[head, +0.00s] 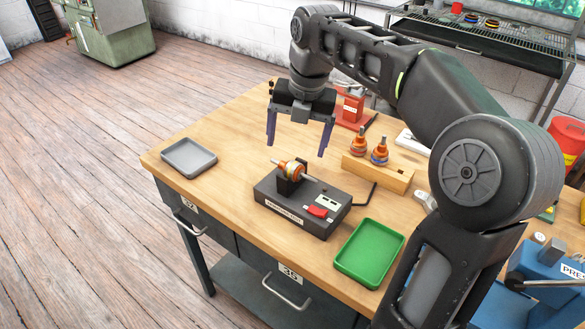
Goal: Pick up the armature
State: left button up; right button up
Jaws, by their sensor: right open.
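My left gripper is not in the picture.
A grey tray (189,157) lies at the bench's left end, and a green tray (369,253) at the front right. A red tool (350,107) stands behind the gripper. A blue press (548,270) is at lower right.

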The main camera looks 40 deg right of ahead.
aim_at(293, 164)
jog(key=shift+w+f, duration=0.15)
jog(key=shift+f, duration=0.55)
jog(key=shift+w+f, duration=0.15)
jog(key=shift+f, duration=0.5)
jog(key=shift+w+f+p, duration=0.15)
jog(key=shift+w+f, duration=0.1)
jog(key=shift+f, duration=1.05)
jog(key=shift+w+f+p, duration=0.15)
jog(key=shift+w+f, duration=0.05)
jog(key=shift+f, duration=1.1)
grip_shut()
